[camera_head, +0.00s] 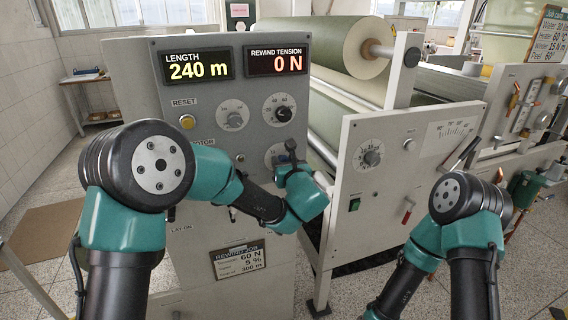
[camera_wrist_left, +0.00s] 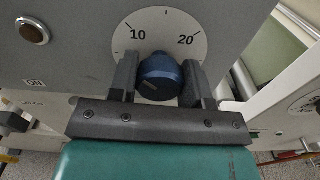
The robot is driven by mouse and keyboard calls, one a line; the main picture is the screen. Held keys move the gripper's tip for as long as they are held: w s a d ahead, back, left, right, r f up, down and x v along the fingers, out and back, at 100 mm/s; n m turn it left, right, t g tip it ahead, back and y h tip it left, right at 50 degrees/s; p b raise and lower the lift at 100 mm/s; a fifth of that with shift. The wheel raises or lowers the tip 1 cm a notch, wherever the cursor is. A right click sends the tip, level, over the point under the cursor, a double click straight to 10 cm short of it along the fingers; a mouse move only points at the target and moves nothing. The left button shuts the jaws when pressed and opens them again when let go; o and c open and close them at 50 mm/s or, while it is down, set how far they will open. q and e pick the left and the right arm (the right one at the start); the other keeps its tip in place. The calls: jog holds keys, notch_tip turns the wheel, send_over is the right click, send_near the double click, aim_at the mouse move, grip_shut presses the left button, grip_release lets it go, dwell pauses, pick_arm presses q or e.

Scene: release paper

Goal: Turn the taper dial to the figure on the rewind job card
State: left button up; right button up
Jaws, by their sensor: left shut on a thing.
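My left gripper (camera_head: 289,152) is at the lower right dial (camera_head: 271,156) on the grey control panel and hides part of it. In the left wrist view my gripper's fingers (camera_wrist_left: 158,82) stand on either side of a blue knob (camera_wrist_left: 156,72) and are shut on it. The white dial plate (camera_wrist_left: 160,28) shows 10 at upper left and 20 at upper right. A pale mark on the knob lies toward its lower left; its exact reading is unclear. The rewind job card (camera_head: 240,259) reads tension 60 N, 5 % and 300 m. My right gripper cannot be made out.
Displays read length 240 m (camera_head: 198,67) and rewind tension 0 N (camera_head: 276,61). Two other dials (camera_head: 233,115) (camera_head: 279,110) sit above, beside a yellow reset button (camera_head: 187,122). A white cabinet (camera_head: 395,190) with its own dial stands close on the right, under a paper roll (camera_head: 368,48).

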pick_arm(q)
jog(key=n, duration=0.3)
jog(key=shift+n, duration=2.4)
jog(key=o, duration=0.9)
jog(key=shift+o, duration=0.2)
jog(key=v, duration=1.7)
jog(key=shift+s, duration=0.2)
